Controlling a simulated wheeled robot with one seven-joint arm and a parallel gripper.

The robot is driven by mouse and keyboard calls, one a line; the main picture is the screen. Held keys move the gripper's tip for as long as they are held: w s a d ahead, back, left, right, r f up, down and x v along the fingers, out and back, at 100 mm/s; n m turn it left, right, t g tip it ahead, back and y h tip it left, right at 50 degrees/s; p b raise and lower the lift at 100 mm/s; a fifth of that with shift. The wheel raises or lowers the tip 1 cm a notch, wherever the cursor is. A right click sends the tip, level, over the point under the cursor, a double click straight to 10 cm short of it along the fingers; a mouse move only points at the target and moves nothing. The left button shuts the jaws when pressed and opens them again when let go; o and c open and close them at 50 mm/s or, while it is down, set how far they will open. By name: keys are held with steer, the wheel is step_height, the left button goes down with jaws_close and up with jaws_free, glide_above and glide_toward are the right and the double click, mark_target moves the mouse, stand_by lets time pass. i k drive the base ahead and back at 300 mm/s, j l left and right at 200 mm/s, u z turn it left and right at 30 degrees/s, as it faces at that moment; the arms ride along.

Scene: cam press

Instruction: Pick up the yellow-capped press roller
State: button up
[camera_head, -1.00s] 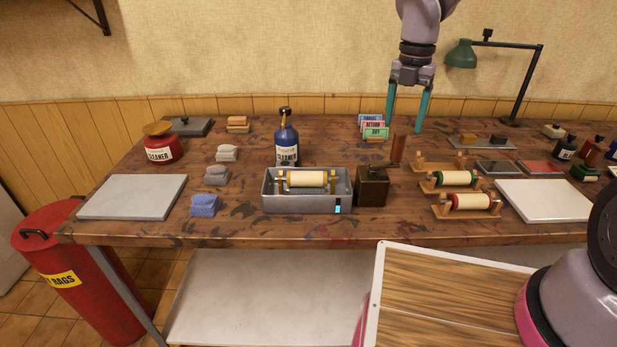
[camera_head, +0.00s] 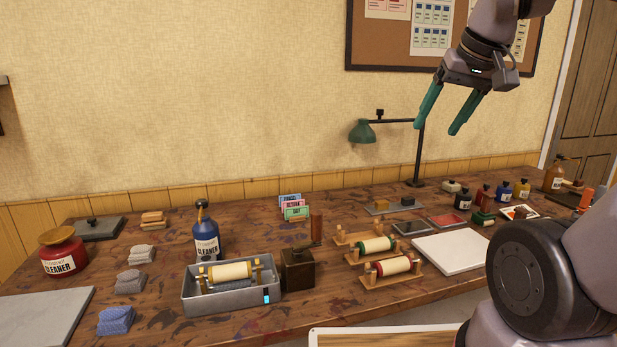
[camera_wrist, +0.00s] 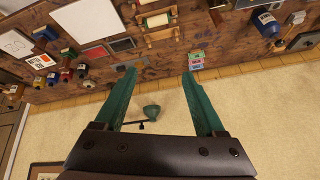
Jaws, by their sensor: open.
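The yellow-capped press roller (camera_head: 230,271), a cream cylinder with yellow ends, lies across the grey metal tray (camera_head: 233,303) at the front of the bench. My gripper (camera_head: 437,128) is open and empty, high above the bench, well up and to the right of the roller. In the wrist view my gripper (camera_wrist: 160,73) has its two green fingers spread apart with nothing between them. The roller cannot be made out in the wrist view.
A dark box with a crank (camera_head: 298,270) stands right beside the tray. A blue cleaner bottle (camera_head: 206,238) stands behind it. Green-capped (camera_head: 375,246) and red-capped (camera_head: 394,266) rollers rest on wooden cradles to the right. A desk lamp (camera_head: 362,131) rises at the back.

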mark_target(240, 271)
steer(key=k+j, duration=0.1)
steer(key=j, duration=0.9)
steer(key=k+j, duration=0.15)
steer(key=j, duration=0.85)
steer(key=k+z, duration=0.05)
